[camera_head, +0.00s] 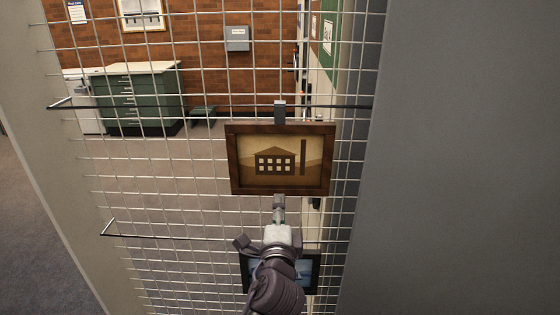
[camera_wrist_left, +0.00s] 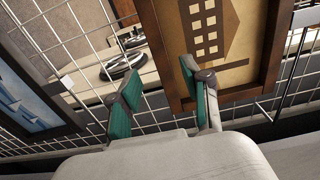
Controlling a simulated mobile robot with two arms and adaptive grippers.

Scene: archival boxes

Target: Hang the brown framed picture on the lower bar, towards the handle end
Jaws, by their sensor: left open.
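The brown framed picture (camera_head: 313,178), with a building on a tan ground, hangs by a grey hook (camera_head: 280,112) at the upper bar (camera_head: 180,106) of a wire mesh panel. The lower bar (camera_head: 170,237) runs below it. My left gripper (camera_head: 279,203) is at the picture's bottom edge, seen from above. In the left wrist view its jaws (camera_wrist_left: 157,90) are open, with one finger overlapping the brown picture (camera_wrist_left: 232,75) and the other off to its left. Whether they touch is unclear. My right gripper is not in view.
A dark-framed blue picture (camera_head: 312,272) is at the lower bar, partly hidden behind my left arm; it also shows in the left wrist view (camera_wrist_left: 30,95). A grey panel (camera_head: 470,150) stands close on the right. The lower bar's left stretch is bare. A green cabinet (camera_head: 130,95) stands beyond the mesh.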

